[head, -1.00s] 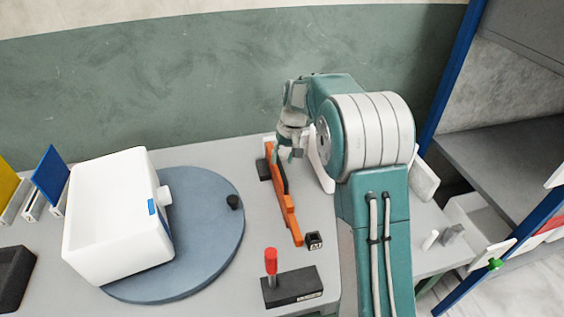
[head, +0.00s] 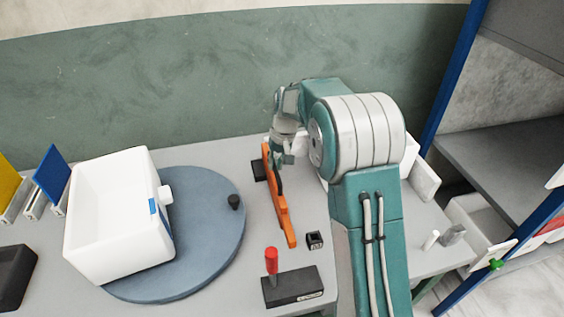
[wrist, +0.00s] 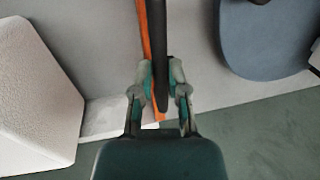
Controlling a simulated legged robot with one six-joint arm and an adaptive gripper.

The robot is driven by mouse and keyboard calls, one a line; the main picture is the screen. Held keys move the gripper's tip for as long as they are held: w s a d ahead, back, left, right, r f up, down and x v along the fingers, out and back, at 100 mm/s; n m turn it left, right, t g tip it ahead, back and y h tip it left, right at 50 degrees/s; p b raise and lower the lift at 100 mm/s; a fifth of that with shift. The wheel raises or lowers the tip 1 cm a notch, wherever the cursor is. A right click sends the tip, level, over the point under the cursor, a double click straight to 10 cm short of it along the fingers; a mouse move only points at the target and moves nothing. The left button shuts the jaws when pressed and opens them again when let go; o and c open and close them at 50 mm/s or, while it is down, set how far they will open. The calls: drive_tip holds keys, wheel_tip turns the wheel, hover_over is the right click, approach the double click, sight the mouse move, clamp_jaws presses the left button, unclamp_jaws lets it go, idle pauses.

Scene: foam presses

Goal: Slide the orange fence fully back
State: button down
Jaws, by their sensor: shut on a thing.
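The orange fence (head: 282,215) is a long narrow bar standing on the grey table, running from the back edge toward the front. A dark handle bar (wrist: 161,50) runs along its right side. In the wrist view the orange strip (wrist: 146,25) lies just left of that bar. My gripper (head: 275,160) is at the fence's far end. In the wrist view my gripper (wrist: 161,80) has one finger on each side of the dark bar and is shut on it. The exact contact is partly hidden by the fingers.
A blue round turntable (head: 225,240) with a white open box (head: 110,250) is left of the fence. A black block (head: 292,287) with a red knob (head: 271,260) and a small black cube (head: 315,240) stand near the fence's front end. White blocks (wrist: 40,100) lie beside my gripper.

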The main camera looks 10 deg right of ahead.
drive_tip(key=shift+a, duration=0.45)
drive_tip(key=c, duration=0.7)
unclamp_jaws()
drive_tip(key=shift+f, duration=0.1)
drive_tip(key=shift+o, duration=0.2)
drive_tip(key=shift+a, duration=0.2)
drive_tip(key=shift+d+r, duration=0.15)
drive_tip(key=shift+r, duration=0.2)
wheel_tip(320, 180, up, 11)
drive_tip(key=d, duration=0.2)
